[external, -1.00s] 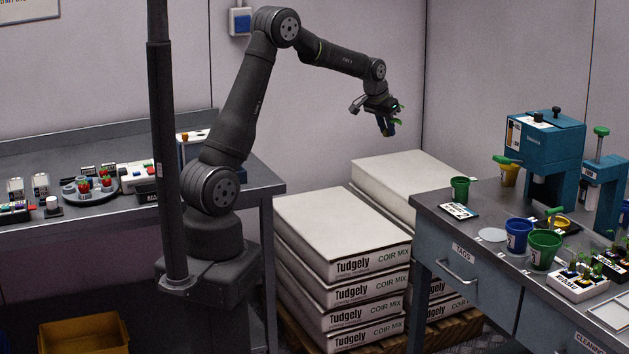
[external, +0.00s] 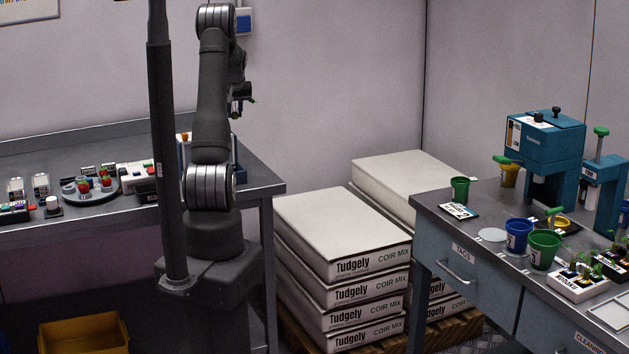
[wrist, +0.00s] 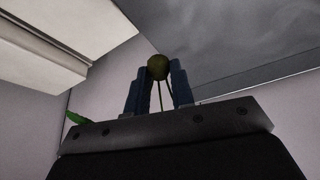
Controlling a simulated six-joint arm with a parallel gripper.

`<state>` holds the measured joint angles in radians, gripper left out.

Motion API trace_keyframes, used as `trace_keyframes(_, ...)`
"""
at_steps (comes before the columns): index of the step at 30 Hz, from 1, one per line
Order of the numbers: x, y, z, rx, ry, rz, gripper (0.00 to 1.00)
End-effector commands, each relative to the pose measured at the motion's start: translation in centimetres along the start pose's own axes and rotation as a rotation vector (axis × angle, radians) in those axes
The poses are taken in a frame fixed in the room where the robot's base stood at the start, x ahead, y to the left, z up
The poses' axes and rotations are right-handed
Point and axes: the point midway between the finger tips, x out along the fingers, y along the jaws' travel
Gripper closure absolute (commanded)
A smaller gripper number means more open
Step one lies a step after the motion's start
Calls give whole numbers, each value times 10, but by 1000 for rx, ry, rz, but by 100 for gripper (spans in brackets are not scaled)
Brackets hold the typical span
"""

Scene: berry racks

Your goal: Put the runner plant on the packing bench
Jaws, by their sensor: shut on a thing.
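My gripper (external: 241,106) is raised in front of the back wall, just right of my upper arm in the external view and partly hidden by it. In the wrist view its blue fingers (wrist: 158,88) are shut on the runner plant. A round olive-brown part (wrist: 158,67) shows between the fingertips, with thin stems below it. A green leaf (wrist: 75,118) sticks out at the left. Most of the plant is hidden. The left bench (external: 110,213) holds a round plate with strawberries (external: 90,187); I cannot tell from any label whether it is the packing bench.
Stacked white coir mix bags (external: 340,235) stand between the benches. The right bench (external: 470,225) carries a blue press (external: 545,150), blue (external: 517,236) and green (external: 544,250) cups and a tray of seedlings (external: 578,283). A dark post (external: 165,150) stands before the left bench.

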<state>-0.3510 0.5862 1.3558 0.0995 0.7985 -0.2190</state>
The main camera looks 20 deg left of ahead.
Motion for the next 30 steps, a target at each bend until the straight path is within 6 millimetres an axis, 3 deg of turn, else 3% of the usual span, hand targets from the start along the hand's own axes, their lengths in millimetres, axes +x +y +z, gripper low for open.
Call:
trace_keyframes(1, 1, -31, -3, -51, 1, -23, 99)
trace_keyframes(9, 0, -169, 2, -287, 9, -125, 99)
trace_keyframes(15, -6, -240, 16, -411, 14, -180, 99)
trace_keyframes(19, -8, -262, 21, -452, 16, -198, 99)
trace_keyframes(25, -9, -272, 24, -467, 16, -205, 99)
trace_keyframes(30, 5, -293, 28, -469, 12, -206, 99)
